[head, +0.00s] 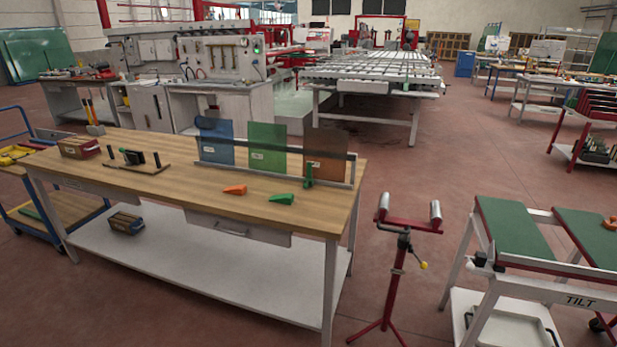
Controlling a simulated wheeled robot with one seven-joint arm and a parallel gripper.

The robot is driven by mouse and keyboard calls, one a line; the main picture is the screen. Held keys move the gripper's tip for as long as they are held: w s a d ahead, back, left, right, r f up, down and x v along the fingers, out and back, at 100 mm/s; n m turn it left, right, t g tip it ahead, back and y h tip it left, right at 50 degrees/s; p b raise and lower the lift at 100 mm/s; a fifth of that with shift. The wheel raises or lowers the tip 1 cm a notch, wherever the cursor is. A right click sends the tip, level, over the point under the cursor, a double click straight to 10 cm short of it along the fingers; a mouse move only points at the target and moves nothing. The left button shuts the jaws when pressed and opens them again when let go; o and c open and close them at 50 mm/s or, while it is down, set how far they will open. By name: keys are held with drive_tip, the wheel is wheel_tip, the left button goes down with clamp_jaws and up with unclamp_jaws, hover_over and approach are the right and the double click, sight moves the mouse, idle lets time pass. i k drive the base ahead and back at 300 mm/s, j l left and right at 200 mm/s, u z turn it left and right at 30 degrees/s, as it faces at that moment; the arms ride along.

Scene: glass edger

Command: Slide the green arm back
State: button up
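A wooden-topped workbench (150,170) holds a glass rack with a grey rail (225,172). A small upright green piece (308,173), which looks like the green arm, stands at the rack's right part in front of the brown pane (325,147). How it is joined to the rail is too small to tell. A blue pane (216,140) and a green pane (267,143) also stand in the rack. An orange wedge (235,190) and a green wedge (281,199) lie on the bench in front of it. My gripper is not in view.
A red roller stand (400,265) stands right of the bench. A green-topped tilt table (515,233) is farther right. A blue-framed cart (60,215) is at the left. Open red floor lies right of and behind the bench.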

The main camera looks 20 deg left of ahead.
sight(308, 180)
drive_tip(key=i+j+u, duration=0.15)
drive_tip(key=i+j, duration=0.3)
drive_tip(key=i+j+u, duration=0.15)
drive_tip(key=i+j, duration=0.3)
drive_tip(key=i+j+u, duration=0.15)
drive_tip(key=i+j, duration=0.25)
drive_tip(key=i+j+u, duration=0.15)
drive_tip(key=i+j, duration=0.15)
drive_tip(key=i, duration=0.3)
